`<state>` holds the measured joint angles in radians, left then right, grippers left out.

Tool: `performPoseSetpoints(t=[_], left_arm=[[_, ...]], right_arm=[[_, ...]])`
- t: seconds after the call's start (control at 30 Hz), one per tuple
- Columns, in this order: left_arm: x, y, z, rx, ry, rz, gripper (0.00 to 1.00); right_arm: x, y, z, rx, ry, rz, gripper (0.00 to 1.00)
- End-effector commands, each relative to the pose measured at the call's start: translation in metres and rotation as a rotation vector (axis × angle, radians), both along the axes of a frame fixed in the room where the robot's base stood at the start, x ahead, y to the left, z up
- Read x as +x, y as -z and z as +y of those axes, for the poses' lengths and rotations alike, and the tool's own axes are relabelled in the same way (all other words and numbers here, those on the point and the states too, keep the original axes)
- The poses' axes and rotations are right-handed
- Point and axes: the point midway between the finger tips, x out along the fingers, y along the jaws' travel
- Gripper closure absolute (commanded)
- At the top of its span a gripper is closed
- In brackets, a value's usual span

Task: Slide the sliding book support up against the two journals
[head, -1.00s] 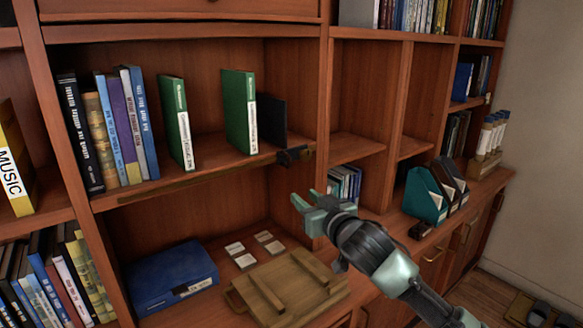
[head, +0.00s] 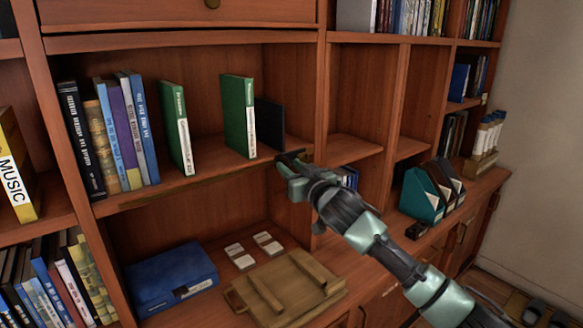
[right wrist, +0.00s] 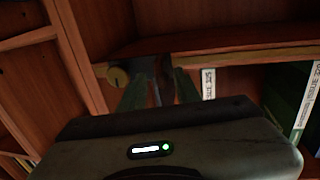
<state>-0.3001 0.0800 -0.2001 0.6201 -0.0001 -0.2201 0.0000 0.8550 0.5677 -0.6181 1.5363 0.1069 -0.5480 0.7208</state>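Two green journals with white labelled spines, a left one (head: 175,122) and a right one (head: 236,112), stand apart on the middle shelf. The sliding book support, a dark upright plate (head: 270,124), stands just right of the right journal. Its dark handle is at the shelf's front edge, largely hidden by my right gripper (head: 286,166). In the right wrist view, the right gripper (right wrist: 158,88) has its fingers apart on either side of a dark part like the handle (right wrist: 150,78); I cannot tell whether they touch it. My left gripper is not in view.
Several upright books (head: 128,125) stand left of the journals. A blue box (head: 170,278), white cards (head: 241,256) and a wooden tray (head: 320,292) lie below. A vertical divider (head: 317,90) closes the compartment's right side.

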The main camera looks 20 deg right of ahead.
Motion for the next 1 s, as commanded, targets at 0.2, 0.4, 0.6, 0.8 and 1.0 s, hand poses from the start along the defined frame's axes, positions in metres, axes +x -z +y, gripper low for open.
performPoseSetpoints(t=[0.2, 0.4, 0.6, 0.8, 1.0], left_arm=[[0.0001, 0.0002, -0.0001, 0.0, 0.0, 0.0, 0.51], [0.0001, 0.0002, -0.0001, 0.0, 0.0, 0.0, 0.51], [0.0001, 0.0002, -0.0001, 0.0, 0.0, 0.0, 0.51], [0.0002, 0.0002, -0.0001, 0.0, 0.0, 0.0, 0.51], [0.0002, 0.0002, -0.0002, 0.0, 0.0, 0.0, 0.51]], right_arm=[[-0.0003, 0.0002, 0.0001, 0.0, 0.0, 0.0, 0.98], [-0.0004, 0.0002, -0.0002, 0.0, 0.0, 0.0, 1.0], [-0.0004, 0.0002, -0.0003, 0.0, 0.0, 0.0, 1.0], [-0.0003, 0.0003, -0.0004, 0.001, 0.001, 0.001, 1.0], [-0.0003, 0.0003, -0.0004, 0.001, 0.001, 0.001, 1.0]])
